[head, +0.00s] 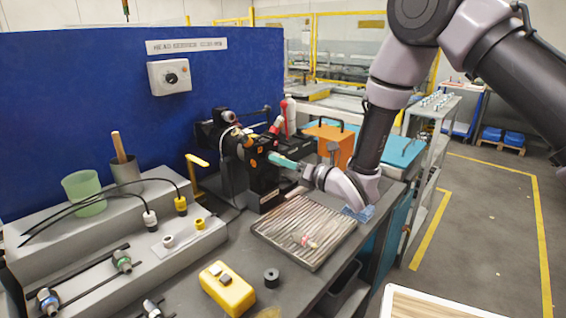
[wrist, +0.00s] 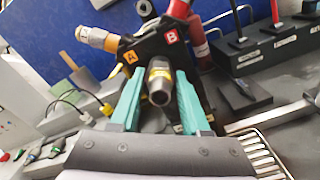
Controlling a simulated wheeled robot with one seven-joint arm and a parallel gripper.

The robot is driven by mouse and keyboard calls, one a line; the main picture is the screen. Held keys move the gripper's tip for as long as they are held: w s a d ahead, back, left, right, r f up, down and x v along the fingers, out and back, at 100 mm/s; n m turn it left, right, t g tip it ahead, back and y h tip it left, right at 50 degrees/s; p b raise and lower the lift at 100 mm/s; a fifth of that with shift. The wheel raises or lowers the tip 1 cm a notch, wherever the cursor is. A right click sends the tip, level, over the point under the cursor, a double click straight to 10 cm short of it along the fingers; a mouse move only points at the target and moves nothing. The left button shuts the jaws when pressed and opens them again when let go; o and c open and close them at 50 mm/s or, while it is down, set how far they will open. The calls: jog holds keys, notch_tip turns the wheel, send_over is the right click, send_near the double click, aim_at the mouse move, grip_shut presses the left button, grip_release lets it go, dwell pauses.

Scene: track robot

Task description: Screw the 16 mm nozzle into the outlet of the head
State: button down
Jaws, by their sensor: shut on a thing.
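My gripper (head: 275,156) reaches in from the right with its teal fingers at the black head (head: 262,172). In the wrist view, my gripper (wrist: 158,88) is shut on a short grey tube with a yellow band, seemingly the nozzle (wrist: 159,83); its open end faces the camera. The black head (wrist: 150,47) stands right behind it, with an orange A label and a red B label. The outlet is hidden behind the nozzle, so I cannot tell whether they touch or how far the nozzle is in. The size marking is not readable.
A wire tray (head: 312,263) lies below my wrist. A yellow block (head: 228,291) and a black ring (head: 271,278) lie in front. A grey stepped rack (head: 105,245) with cabled fittings stands left. An orange box (head: 331,140) stands behind, and a blue panel (head: 90,110) closes the back.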

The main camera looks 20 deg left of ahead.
jog(key=m, duration=0.6)
jog(key=shift+w, duration=0.1)
jog(key=m, duration=0.6)
jog(key=m, duration=1.2)
